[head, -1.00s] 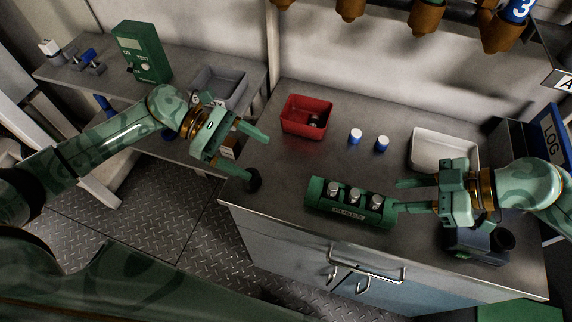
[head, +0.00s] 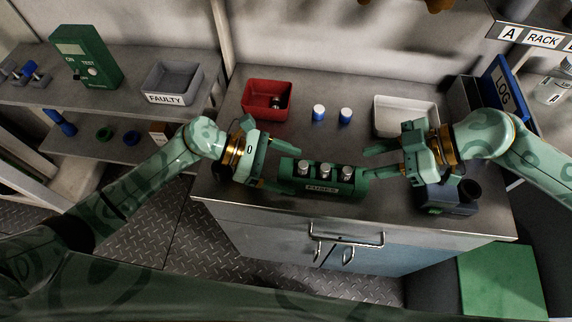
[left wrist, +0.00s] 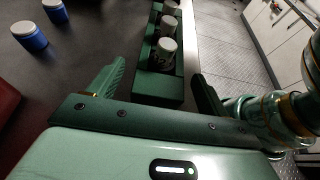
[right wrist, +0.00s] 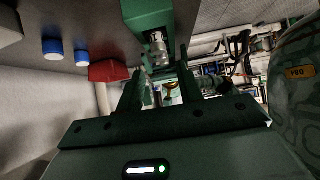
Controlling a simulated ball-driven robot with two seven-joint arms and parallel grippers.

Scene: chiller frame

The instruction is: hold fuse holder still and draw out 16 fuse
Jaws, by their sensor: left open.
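The green fuse holder (head: 322,187) lies near the table's front edge, with three silver-capped fuses (head: 325,171) upright in a row. My left gripper (head: 294,170) is open at the holder's left end. In the left wrist view its fingers stand either side of the near end of the holder (left wrist: 160,90), with a gap on each side. My right gripper (head: 368,164) looks open and empty at the holder's right end. In the right wrist view the holder (right wrist: 148,14) lies just beyond its fingertips; whether they touch cannot be told.
Two blue, white-topped cylinders (head: 319,113) stand behind the holder. A dark block (head: 447,207) sits beside my right gripper. A grey FAULTY bin (head: 172,85) stands left.

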